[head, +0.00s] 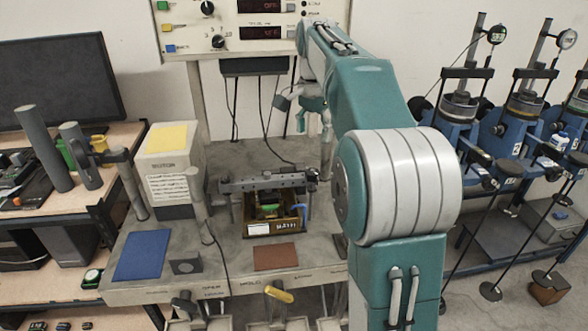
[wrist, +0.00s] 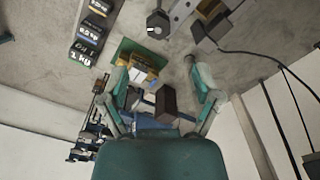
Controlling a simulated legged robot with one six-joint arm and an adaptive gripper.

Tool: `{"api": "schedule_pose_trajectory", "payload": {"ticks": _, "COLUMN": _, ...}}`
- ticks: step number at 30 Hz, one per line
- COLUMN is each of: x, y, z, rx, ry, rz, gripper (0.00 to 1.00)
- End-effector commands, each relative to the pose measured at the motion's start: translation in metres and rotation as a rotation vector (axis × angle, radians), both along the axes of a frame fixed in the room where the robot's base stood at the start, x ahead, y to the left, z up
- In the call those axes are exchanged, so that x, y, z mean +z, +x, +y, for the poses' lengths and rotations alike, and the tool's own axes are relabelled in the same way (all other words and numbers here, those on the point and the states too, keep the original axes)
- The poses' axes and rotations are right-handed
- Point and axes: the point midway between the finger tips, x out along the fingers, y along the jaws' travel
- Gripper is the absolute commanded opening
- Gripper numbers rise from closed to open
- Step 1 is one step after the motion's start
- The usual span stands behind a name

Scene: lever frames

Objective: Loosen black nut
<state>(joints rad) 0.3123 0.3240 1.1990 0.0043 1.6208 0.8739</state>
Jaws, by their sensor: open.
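I cannot single out the black nut for sure in either view. A dark knob-like part with a pale ring (wrist: 157,24) shows at the top of the wrist view, beyond my fingers and apart from them; I cannot tell whether it is the nut. My gripper (wrist: 156,62) is open, its two teal and grey fingers spread wide, with nothing held between them. In the head view my gripper (head: 312,112) is small and partly hidden, above the back of the grey bench. Several blue lever frames (head: 520,125) with dial gauges stand at the right, away from my gripper.
A wooden tray (head: 273,228) and a dark metal bar (head: 262,183) are on the grey bench. A control panel (head: 250,28) is on the wall above. A brown-black block (wrist: 166,103) and a cable (wrist: 262,56) show in the wrist view.

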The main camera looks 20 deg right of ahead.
Motion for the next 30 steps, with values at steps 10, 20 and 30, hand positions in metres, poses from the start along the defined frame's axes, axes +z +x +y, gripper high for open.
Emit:
{"api": "schedule_pose_trajectory", "payload": {"ticks": 10, "x": -0.06, "y": 0.0, "z": 0.011, "rx": 0.002, "ry": -0.006, "rz": 0.003, "gripper": 0.81}}
{"api": "schedule_pose_trajectory", "payload": {"ticks": 20, "x": -0.099, "y": 0.0, "z": 0.008, "rx": 0.002, "ry": -0.004, "rz": 0.0, "gripper": 0.81}}
{"api": "schedule_pose_trajectory", "payload": {"ticks": 30, "x": -0.101, "y": 0.0, "z": 0.009, "rx": 0.002, "ry": -0.005, "rz": -0.001, "gripper": 0.59}}
